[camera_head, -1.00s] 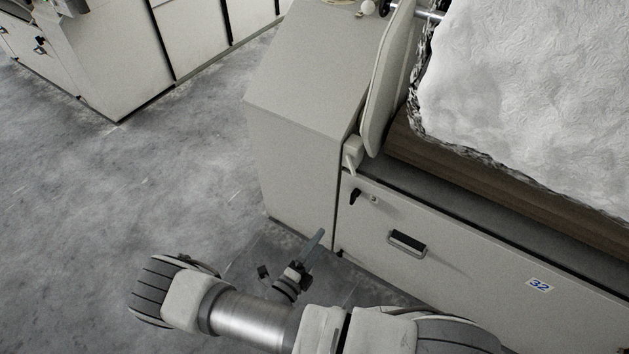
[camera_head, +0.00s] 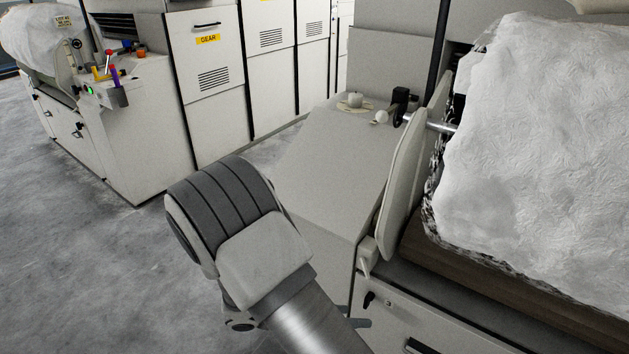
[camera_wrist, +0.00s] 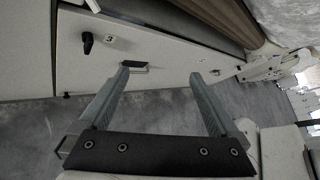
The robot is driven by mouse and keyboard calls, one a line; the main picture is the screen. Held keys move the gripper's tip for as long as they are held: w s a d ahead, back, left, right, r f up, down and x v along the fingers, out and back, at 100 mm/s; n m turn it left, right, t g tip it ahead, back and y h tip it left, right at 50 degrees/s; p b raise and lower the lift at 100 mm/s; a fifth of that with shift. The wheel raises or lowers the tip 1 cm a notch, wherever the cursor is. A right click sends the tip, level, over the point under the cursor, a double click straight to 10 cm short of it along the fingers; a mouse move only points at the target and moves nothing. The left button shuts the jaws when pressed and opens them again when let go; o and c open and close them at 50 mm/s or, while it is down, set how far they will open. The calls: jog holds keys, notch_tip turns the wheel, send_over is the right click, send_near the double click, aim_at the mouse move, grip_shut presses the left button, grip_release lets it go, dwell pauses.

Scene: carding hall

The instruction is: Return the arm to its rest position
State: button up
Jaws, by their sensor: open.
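My gripper (camera_wrist: 160,100) shows in the wrist view with its two fingers spread apart and nothing between them. Beyond the fingers are the grey floor and the pale front panel of a machine (camera_wrist: 180,45), with a dark handle (camera_wrist: 134,65) past the left fingertip. The fingers look apart from the panel. In the head view my arm rises from the bottom middle, with a bent joint in front of the machine's left end.
A machine with a large white fibre roll (camera_head: 540,160) fills the right. Tall cabinets (camera_head: 215,80) and another machine (camera_head: 130,140) stand behind. Open floor (camera_head: 70,270) lies left.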

jog(key=s+d+r+m+t+y, duration=0.15)
jog(key=s+r+m+y, duration=0.25)
jog(key=r+m, duration=0.5)
jog(key=s+d+r+m+y, duration=0.3)
jog(key=s+r+m+y, duration=0.15)
jog(key=r+m, duration=0.55)
jog(key=s+d+r+m+t+y, duration=0.1)
jog(key=s+d+r+m+y, duration=0.3)
jog(key=r+m, duration=0.5)
notch_tip(320, 180, up, 20)
jog(key=a+p, duration=0.1)
jog(key=p, duration=1.8)
jog(key=shift+s+a, duration=0.2)
jog(key=shift+s, duration=0.2)
